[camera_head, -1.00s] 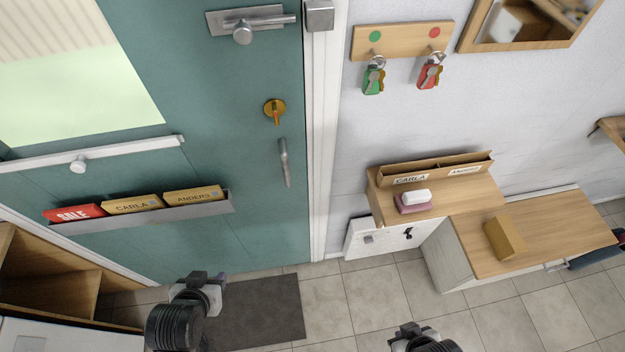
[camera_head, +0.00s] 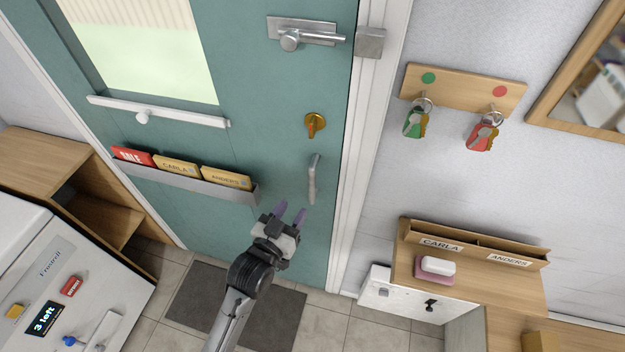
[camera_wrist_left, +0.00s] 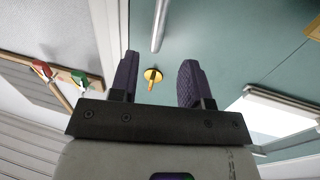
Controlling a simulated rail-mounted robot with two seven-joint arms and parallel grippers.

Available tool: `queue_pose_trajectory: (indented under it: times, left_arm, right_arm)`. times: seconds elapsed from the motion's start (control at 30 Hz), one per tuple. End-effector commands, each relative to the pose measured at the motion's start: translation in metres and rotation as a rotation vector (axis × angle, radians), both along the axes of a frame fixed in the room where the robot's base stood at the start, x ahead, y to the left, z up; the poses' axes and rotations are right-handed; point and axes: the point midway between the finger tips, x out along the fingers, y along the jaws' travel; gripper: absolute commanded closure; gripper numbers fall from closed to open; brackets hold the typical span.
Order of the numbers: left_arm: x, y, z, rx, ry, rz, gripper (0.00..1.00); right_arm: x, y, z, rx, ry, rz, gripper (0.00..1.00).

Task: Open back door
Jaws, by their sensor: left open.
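The back door (camera_head: 270,85) is teal and stands shut in its white frame. A silver pull handle (camera_head: 313,180) is on its right side, below a brass key turn (camera_head: 315,125). A silver slide bolt (camera_head: 305,34) is near the top, its bar reaching toward the catch (camera_head: 370,42) on the frame. My left gripper (camera_head: 290,213) is open and empty, just left of and below the handle. In the left wrist view the handle (camera_wrist_left: 160,24) and brass turn (camera_wrist_left: 152,76) show beyond the purple fingers (camera_wrist_left: 158,80). My right gripper is out of view.
A letter rack (camera_head: 190,178) with several envelopes is on the door at left. A white appliance (camera_head: 70,285) stands at lower left. Two key sets hang on a wooden key board (camera_head: 463,88). A wooden cabinet (camera_head: 470,285) is at right. A dark mat (camera_head: 235,305) lies on the floor.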

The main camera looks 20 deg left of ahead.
Motion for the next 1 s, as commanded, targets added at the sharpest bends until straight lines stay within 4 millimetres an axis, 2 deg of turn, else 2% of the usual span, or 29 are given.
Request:
queue_pose_trajectory:
  times: [0.2, 0.5, 0.7, 1.0]
  left_arm:
    - [0.043, -0.005, 0.001, -0.002, -0.001, 0.0, 0.57]
    - [0.087, -0.009, 0.0, -0.002, 0.001, 0.0, 0.57]
    - [0.101, -0.01, 0.0, -0.001, 0.001, 0.0, 0.57]
    - [0.105, -0.011, 0.0, -0.001, 0.002, 0.0, 0.57]
  right_arm:
    - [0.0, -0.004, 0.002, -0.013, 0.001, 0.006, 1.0]
    - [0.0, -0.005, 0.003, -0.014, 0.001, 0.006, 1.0]
    - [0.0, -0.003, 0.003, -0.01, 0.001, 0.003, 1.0]
    - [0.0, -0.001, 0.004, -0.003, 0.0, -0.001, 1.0]
